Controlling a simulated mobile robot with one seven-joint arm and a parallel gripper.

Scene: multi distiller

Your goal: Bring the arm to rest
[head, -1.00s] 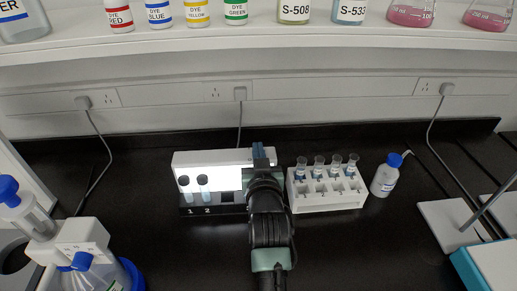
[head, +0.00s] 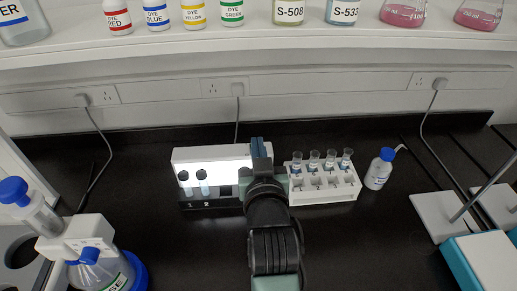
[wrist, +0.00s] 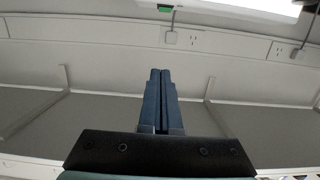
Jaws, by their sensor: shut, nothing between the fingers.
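My gripper (head: 258,147) points away from me toward the back wall, in front of the right part of a lit white panel. Its two blue fingers are closed together with nothing between them. They also show shut in the wrist view (wrist: 160,74), against the underside of the shelf and the wall. My black wrist and forearm stretch over the bench and hide part of the panel's stand.
The lit panel (head: 212,155) holds two vials. A white rack (head: 325,194) with several vials stands just right of my wrist, beside a blue-capped bottle (head: 380,169). A dispenser bottle (head: 100,270) stands front left. A shelf (head: 300,42) with bottles runs above.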

